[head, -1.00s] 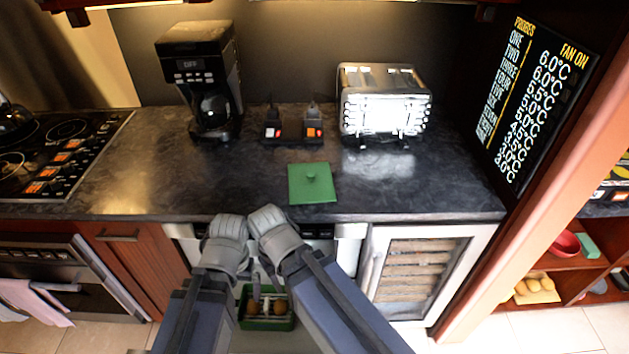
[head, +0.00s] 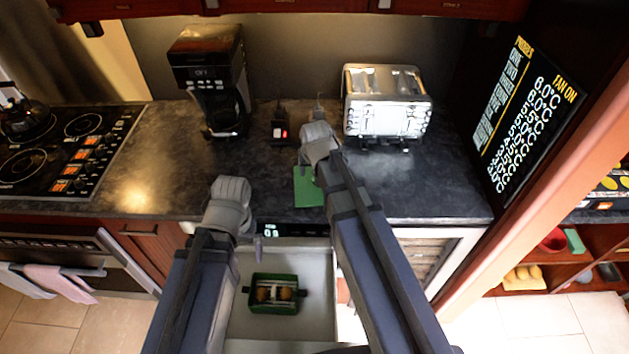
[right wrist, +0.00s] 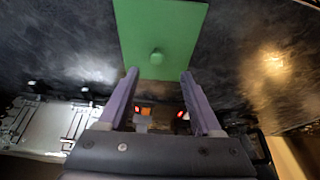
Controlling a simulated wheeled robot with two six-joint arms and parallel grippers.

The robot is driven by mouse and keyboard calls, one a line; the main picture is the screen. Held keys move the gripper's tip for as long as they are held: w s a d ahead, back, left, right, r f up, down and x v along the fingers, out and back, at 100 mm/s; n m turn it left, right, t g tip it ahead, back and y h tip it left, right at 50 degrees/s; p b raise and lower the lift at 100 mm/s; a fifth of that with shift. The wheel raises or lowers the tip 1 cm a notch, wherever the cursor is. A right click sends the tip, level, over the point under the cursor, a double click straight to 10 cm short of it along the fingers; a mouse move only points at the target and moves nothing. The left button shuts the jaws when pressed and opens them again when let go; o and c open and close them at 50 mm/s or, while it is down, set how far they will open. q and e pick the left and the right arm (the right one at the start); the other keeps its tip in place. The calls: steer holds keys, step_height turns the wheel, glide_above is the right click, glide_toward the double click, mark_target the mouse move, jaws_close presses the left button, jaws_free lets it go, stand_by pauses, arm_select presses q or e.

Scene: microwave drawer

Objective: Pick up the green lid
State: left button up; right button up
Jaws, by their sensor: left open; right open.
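The green lid (head: 308,190) lies flat on the dark counter near its front edge, partly hidden by my right arm. The right wrist view shows the flat green lid (right wrist: 180,30) with its small round knob (right wrist: 156,57). My right gripper (right wrist: 158,80) is open and empty, its purple fingers on either side of the line to the knob, which appears just beyond the fingertips.
The open drawer (head: 318,262) holds a green container (head: 275,307) with brown round food. A coffee maker (head: 212,85), a toaster (head: 387,105) and a socket block (head: 280,133) stand behind the lid. A stove (head: 60,150) is at left. The counter right of the lid is clear.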

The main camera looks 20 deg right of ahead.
steer(key=b+x, duration=0.2)
steer(key=shift+f, duration=0.3)
steer(key=b+x, duration=0.5)
steer(key=shift+w+d+f, duration=0.15)
steer(key=shift+w+d, duration=0.1)
steer(key=shift+d, duration=0.15)
jaws_close()
